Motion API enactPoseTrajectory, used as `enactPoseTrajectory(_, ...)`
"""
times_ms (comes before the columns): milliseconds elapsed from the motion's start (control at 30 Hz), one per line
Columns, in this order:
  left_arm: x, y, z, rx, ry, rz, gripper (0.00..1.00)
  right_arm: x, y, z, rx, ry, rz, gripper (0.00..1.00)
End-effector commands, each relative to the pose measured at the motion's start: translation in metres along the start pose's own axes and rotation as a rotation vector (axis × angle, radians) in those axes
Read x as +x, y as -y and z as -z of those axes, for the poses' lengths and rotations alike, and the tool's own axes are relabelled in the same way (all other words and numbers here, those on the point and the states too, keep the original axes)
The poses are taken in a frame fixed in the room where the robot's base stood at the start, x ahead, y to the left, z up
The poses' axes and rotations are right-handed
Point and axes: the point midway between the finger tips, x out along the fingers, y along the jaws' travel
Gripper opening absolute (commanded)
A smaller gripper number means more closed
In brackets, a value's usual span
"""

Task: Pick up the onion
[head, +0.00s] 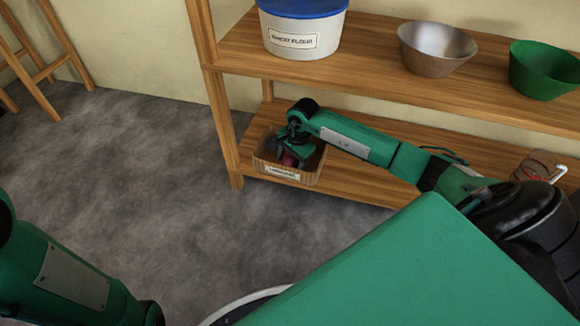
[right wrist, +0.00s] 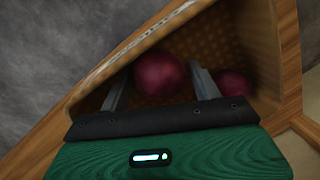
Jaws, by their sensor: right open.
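A dark red onion (right wrist: 160,75) lies in a cardboard-brown box (head: 308,178) on the lower shelf. In the right wrist view it sits between the two fingers of my right gripper (right wrist: 160,88), with a visible gap to the left finger. A second red onion (right wrist: 231,84) lies to the right, partly behind the right finger. My right gripper is open and reaches down into the box; in the head view it (head: 289,157) hides most of the onions. My left arm shows at the lower left of the head view, but its gripper is out of view.
The wooden shelf unit (head: 375,85) holds a white flour tub (head: 303,35) with a blue lid, a metal bowl (head: 437,48) and a green bowl (head: 545,70) above. A clear container (head: 538,165) stands at the lower right. The grey floor (head: 130,165) at left is open.

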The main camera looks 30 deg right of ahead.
Motion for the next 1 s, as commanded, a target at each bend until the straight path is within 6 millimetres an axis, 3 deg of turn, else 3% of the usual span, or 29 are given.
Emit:
enactPoseTrajectory(167,0.002,0.000,0.000,-0.001,-0.002,-0.001,0.80,-0.001,0.000,0.000,0.000,0.000,0.000,0.63)
enactPoseTrajectory(367,0.001,0.000,0.000,-0.001,0.000,0.000,0.80,-0.001,0.000,0.000,0.000,0.000,0.000,0.28)
enactPoseTrajectory(733,0.004,0.000,-0.003,-0.001,0.004,0.000,0.80,-0.006,0.001,0.000,0.001,0.000,0.001,0.28)
enactPoseTrajectory(1000,0.015,0.005,-0.011,0.012,0.019,0.006,0.80,-0.032,0.002,0.003,0.008,-0.003,0.000,0.28)
